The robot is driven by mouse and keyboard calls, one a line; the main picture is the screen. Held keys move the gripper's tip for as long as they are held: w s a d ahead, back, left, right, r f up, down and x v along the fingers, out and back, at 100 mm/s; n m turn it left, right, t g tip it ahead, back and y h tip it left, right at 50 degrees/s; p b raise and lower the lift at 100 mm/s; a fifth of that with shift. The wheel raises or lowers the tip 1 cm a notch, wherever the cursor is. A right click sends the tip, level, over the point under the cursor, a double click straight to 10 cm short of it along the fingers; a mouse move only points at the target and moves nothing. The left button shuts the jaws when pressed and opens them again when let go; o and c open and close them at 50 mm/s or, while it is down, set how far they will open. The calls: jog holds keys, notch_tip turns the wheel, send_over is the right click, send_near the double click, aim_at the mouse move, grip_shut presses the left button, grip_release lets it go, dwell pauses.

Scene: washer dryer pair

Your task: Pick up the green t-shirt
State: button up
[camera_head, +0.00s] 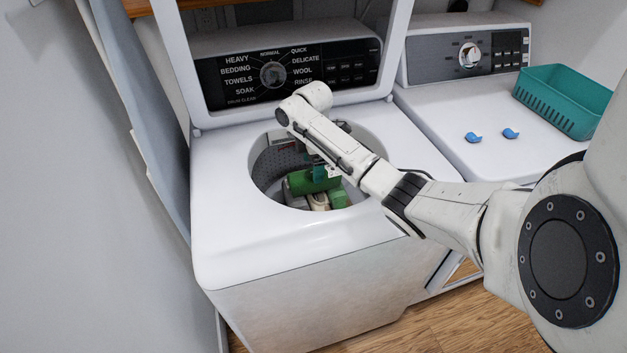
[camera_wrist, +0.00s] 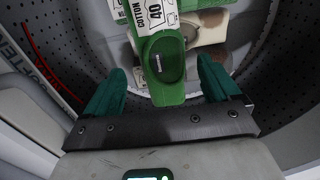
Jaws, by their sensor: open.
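The green t-shirt (camera_head: 302,184) shows as a green bundle inside the washer drum, under my gripper (camera_head: 320,171). In the wrist view a green piece (camera_wrist: 165,85) with an oval hollow lies between and ahead of the fingertips. A white label reading COTTON 40 (camera_wrist: 154,14) is on it. My gripper (camera_wrist: 161,68) is open, its two teal fingers on either side of the green piece with gaps. I cannot tell how deep the piece lies below the fingertips. Part of the bundle is hidden by my arm and the drum rim.
A beige item (camera_wrist: 208,32) and another green patch (camera_head: 337,199) lie in the drum. The perforated drum wall (camera_head: 270,165) and washer rim surround my gripper. The raised lid stands behind. The dryer top (camera_head: 450,115) holds two blue objects (camera_head: 473,137) and a teal basket (camera_head: 565,100).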

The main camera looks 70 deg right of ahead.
jog(key=shift+s+f, duration=0.1)
jog(key=shift+f, duration=3)
jog(key=c, duration=1.1)
jog(key=shift+c, duration=0.2)
